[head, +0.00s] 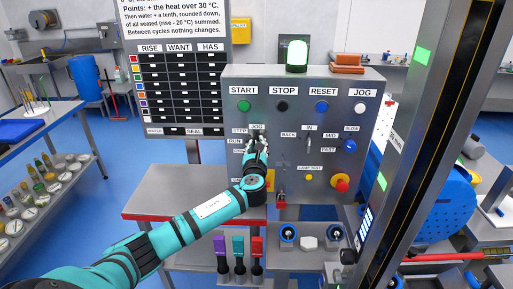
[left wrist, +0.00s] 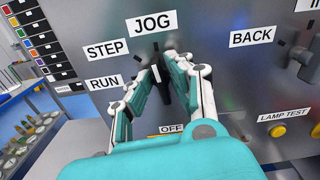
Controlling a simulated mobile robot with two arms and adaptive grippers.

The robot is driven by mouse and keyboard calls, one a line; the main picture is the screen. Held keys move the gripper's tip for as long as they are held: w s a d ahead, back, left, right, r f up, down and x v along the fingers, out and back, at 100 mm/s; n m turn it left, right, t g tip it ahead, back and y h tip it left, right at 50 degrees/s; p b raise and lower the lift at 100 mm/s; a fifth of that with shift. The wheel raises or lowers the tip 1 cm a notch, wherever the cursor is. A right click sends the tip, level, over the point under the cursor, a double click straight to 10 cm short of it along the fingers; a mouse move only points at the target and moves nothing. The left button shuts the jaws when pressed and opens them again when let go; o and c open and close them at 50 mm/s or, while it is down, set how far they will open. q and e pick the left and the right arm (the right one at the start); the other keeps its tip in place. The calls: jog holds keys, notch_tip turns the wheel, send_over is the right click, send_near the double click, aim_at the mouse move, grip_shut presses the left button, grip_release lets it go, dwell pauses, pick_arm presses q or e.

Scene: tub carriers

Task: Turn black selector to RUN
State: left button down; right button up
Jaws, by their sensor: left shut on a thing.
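The black selector (left wrist: 159,85) is on the grey control panel, ringed by the RUN (left wrist: 105,82), STEP (left wrist: 107,50), JOG (left wrist: 152,24) and OFF (left wrist: 171,128) labels. My left gripper (left wrist: 167,70) is shut on the selector, with one finger on each side of it. In the head view the left gripper (head: 258,143) reaches the left part of the panel and hides most of the selector. The selector's visible dark end points up, roughly toward JOG; its exact angle is partly hidden. My right gripper is not in view.
The panel (head: 225,180) has START, STOP, RESET and JOG buttons above, and a BACK selector (left wrist: 304,56) to the right. A yellow lamp-test button (left wrist: 278,130) and a red emergency knob (head: 340,182) are lower right. A red-edged table (head: 160,205) stands below left.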

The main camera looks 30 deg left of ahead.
pick_arm(q)
jog(key=n+b, duration=0.3)
jog(key=n, duration=0.2)
jog(key=n+b, duration=0.3)
jog(key=n, duration=0.3)
jog(key=n+b, duration=0.3)
jog(key=n, duration=0.2)
jog(key=shift+s+a+f, duration=0.1)
jog(key=shift+a+f, duration=0.1)
jog(key=shift+f, duration=0.15)
jog(key=shift+n, duration=0.4)
jog(key=c, duration=1.3)
grip_release()
jog(key=v, duration=1.2)
